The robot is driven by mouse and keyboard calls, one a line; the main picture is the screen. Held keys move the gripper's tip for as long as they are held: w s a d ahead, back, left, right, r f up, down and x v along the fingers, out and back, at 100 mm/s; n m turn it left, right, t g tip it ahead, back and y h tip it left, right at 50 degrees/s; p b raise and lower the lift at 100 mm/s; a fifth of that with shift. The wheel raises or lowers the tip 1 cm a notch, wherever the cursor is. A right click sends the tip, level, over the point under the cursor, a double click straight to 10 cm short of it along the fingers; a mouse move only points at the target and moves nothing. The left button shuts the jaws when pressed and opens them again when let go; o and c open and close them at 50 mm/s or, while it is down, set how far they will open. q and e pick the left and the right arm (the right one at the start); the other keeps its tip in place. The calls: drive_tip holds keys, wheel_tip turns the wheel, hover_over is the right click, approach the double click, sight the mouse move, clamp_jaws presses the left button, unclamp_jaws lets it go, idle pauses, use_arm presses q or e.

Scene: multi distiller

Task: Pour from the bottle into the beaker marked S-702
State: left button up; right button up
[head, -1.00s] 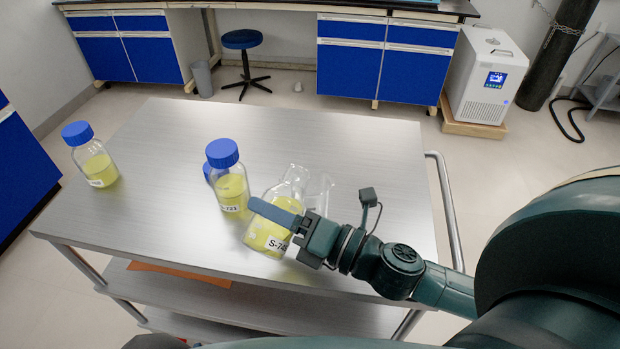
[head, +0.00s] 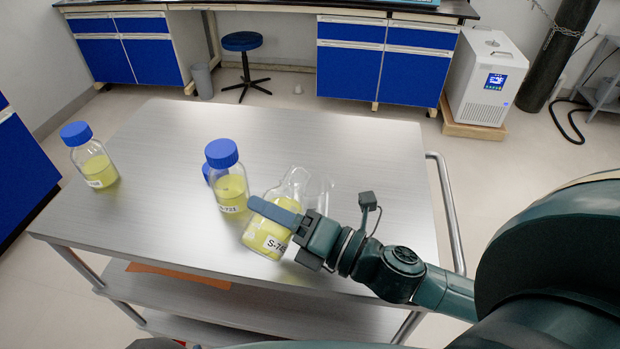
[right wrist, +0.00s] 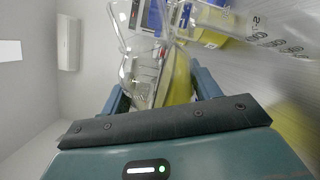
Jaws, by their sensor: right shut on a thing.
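An open clear bottle (head: 268,238) with yellow liquid and a label starting "S-74" is in my right gripper (head: 275,213), whose blue finger lies across its body. The bottle leans to the right, its neck toward a clear empty-looking beaker (head: 322,188) just behind the gripper. In the right wrist view the bottle (right wrist: 178,75) is between the fingers, yellow liquid along one side. The beaker (right wrist: 228,22) is beside it there, with printed markings starting "S-7"; the rest is unclear. No stream of liquid can be made out. My left gripper is not in view.
A blue-capped bottle (head: 230,190) of yellow liquid stands close left of the held bottle, with another blue cap (head: 207,172) partly hidden behind it. A third capped bottle (head: 95,165) stands at the cart's left edge. The steel cart top (head: 150,215) is otherwise clear.

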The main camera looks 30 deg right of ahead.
sight(295, 204)
drive_tip(key=shift+a+r+m, duration=0.1)
drive_tip(key=shift+r+m, duration=0.5)
drive_tip(key=shift+m, duration=0.2)
idle(0.8)
use_arm(q)
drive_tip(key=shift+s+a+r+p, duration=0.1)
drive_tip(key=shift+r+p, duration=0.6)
drive_tip(key=shift+p, duration=0.45)
use_arm(e)
drive_tip(key=shift+w+d+r+m, duration=0.2)
drive_tip(key=shift+d+r+m, duration=0.2)
drive_tip(key=shift+r+m, duration=0.45)
use_arm(q)
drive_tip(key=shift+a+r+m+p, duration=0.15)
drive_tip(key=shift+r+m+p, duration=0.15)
drive_tip(key=shift+p, duration=0.45)
use_arm(e)
drive_tip(key=shift+r+m, duration=0.15)
drive_tip(key=shift+m, duration=0.5)
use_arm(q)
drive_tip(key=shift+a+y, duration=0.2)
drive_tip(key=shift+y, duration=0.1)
use_arm(e)
drive_tip(key=shift+r, duration=0.1)
use_arm(q)
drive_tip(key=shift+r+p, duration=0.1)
drive_tip(key=shift+p, duration=0.35)
use_arm(e)
drive_tip(key=shift+d+r+m, duration=0.1)
drive_tip(key=shift+m, duration=0.3)
